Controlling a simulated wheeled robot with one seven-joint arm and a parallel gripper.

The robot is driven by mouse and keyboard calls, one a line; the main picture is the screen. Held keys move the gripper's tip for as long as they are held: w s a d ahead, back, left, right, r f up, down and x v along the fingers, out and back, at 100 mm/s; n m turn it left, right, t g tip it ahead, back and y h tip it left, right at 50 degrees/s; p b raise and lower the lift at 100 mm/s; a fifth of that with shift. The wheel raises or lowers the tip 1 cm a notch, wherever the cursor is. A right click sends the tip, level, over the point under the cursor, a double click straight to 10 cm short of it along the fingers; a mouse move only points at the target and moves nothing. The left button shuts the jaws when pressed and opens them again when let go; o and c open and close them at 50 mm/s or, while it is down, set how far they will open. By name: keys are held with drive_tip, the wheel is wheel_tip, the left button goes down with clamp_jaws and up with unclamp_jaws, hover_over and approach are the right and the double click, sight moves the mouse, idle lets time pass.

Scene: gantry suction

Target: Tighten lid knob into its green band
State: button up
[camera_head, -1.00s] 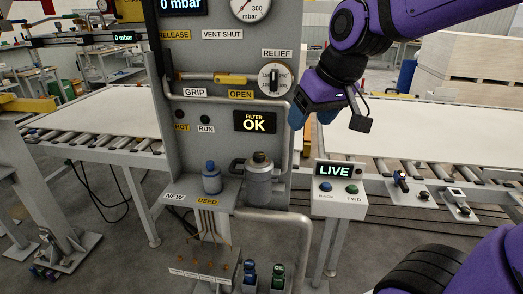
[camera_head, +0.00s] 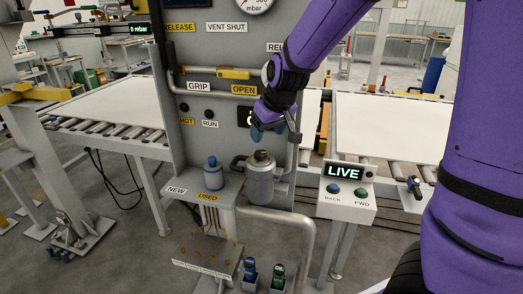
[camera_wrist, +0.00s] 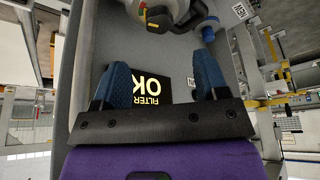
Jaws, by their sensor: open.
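The grey filter canister (camera_head: 261,182) stands upright on the panel's shelf, with the dark lid knob (camera_head: 261,156) on its top. My gripper (camera_head: 268,136) is above the canister, close to the knob, and touches nothing that I can see. In the wrist view my gripper (camera_wrist: 157,85) shows two blue fingers spread wide with nothing between them. The panel's FILTER OK display (camera_wrist: 155,92) shows behind the fingers. In the head view my gripper covers most of that display.
A blue-topped bottle (camera_head: 212,172) stands left of the canister, by the NEW and USED labels. A grey pipe (camera_head: 300,232) curves below right. The LIVE control box (camera_head: 346,190) stands further right. The yellow-handled lever (camera_head: 234,73) is above on the panel.

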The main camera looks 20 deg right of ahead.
sight(260, 152)
drive_tip(key=x, duration=0.8)
drive_tip(key=shift+w+f, duration=0.1)
drive_tip(key=shift+f, duration=0.1)
drive_tip(key=shift+c, duration=0.4)
drive_tip(key=c, duration=0.8)
drive_tip(key=shift+c, duration=0.2)
drive_tip(key=shift+m+h, duration=0.3)
drive_tip(key=shift+m, duration=0.2)
drive_tip(key=shift+a+m+h, duration=0.1)
drive_tip(key=shift+m+h, duration=0.2)
drive_tip(key=shift+m, duration=0.5)
drive_tip(key=shift+m+h, duration=0.6)
drive_tip(key=shift+m, duration=1.1)
